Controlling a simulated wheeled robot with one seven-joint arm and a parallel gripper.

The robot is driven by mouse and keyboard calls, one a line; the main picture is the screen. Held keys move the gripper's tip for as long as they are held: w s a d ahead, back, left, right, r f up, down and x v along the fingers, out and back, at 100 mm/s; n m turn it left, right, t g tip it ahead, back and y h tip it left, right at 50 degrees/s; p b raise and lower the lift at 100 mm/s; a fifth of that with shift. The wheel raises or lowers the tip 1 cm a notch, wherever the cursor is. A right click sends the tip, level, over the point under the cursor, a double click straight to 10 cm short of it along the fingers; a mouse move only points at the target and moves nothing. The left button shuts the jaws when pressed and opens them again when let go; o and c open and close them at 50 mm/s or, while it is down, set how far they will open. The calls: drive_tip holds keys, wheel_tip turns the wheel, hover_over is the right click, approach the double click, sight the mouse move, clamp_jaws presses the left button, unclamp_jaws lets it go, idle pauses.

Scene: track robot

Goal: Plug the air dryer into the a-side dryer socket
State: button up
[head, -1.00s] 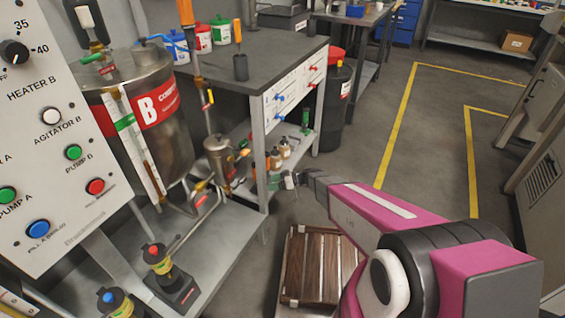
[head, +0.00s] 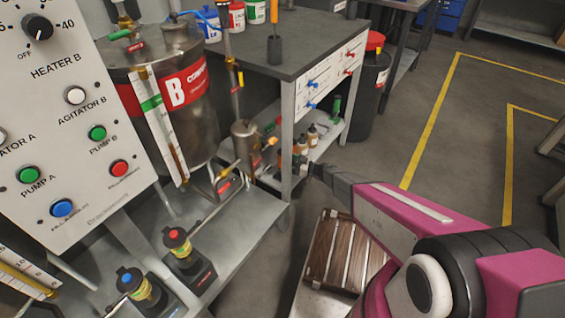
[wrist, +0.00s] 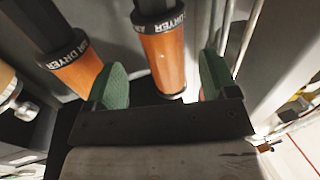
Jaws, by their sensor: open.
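In the wrist view, an orange cylinder with a black collar lettered "DRYER" (wrist: 164,55) shows between the two green finger pads of my gripper (wrist: 164,78). The pads stand wide apart, with a gap on each side of the cylinder, and I cannot tell how deep it sits between them. A second orange cylinder lettered "AIR DRYER" (wrist: 78,75) is to the left, outside the left pad. In the head view, my gripper (head: 314,170) is low beside the grey bench's front leg, its fingers barely distinguishable. I cannot identify the a-side dryer socket.
A control panel (head: 65,120) and the steel B tank (head: 172,115) stand at left. The grey bench (head: 310,45) has blue and red valves on its side and bottles on its lower shelf. A slatted wooden crate (head: 338,255) is below my arm.

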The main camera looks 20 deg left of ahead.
drive_tip(key=a, duration=0.5)
drive_tip(key=shift+s+r, duration=0.1)
drive_tip(key=shift+s, duration=0.05)
drive_tip(key=shift+c, duration=0.3)
drive_tip(key=c, duration=1)
